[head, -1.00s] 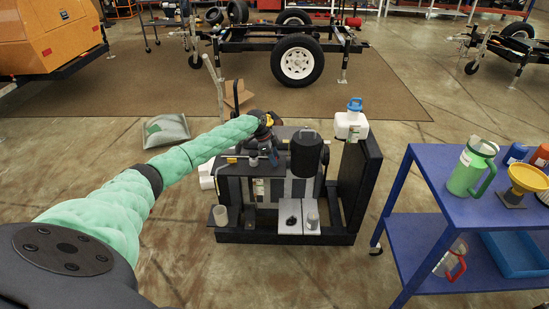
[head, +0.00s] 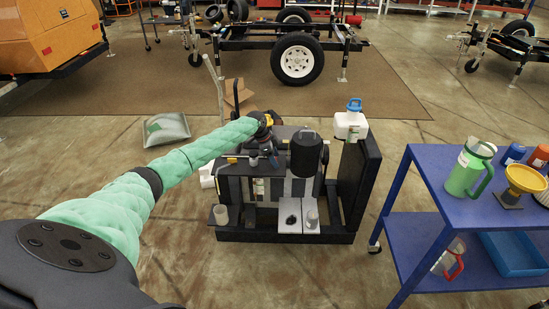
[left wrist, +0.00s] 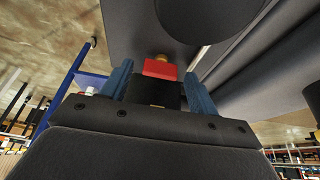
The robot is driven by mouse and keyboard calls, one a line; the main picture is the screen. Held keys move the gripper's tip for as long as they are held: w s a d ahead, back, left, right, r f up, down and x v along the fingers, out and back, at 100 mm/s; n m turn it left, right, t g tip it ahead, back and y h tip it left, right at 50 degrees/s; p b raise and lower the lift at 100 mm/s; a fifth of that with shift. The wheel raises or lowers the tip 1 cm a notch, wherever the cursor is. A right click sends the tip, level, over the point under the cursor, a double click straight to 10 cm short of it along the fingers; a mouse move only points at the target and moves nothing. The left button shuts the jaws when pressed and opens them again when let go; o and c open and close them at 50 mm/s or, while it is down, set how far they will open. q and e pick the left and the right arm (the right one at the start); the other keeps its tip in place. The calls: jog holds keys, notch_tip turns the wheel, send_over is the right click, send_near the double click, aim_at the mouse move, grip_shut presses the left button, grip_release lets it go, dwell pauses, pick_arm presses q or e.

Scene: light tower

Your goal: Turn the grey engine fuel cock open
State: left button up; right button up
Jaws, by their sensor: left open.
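The engine unit (head: 284,188) stands on a black base frame in the middle of the head view, with a black cylinder (head: 306,153) on its upper part. My left gripper (head: 264,160) is over the engine's top, just left of that cylinder. In the left wrist view my left gripper (left wrist: 158,76) is open, its blue fingers either side of a small red block (left wrist: 160,69) with a brass piece behind it. I cannot tell whether the fingers touch the block. I cannot make out a grey fuel cock for certain in either view. My right gripper is not in view.
A black upright panel (head: 360,180) bounds the engine's right side, with a white, blue-capped bottle (head: 351,123) behind it. A blue cart (head: 432,170) with a green jug (head: 470,168) and yellow funnel (head: 524,180) stands at right. A grey bag (head: 166,129) lies on the floor.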

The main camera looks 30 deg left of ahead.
aim_at(268, 164)
pick_arm(q)
jog(key=v, duration=0.7)
jog(key=shift+r+b, duration=0.4)
jog(key=shift+b, duration=0.05)
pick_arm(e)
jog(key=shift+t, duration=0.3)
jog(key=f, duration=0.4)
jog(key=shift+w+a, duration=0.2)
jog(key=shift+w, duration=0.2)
pick_arm(q)
jog(key=shift+s+a, duration=0.1)
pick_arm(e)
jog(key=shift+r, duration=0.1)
pick_arm(q)
jog(key=shift+n, duration=0.3)
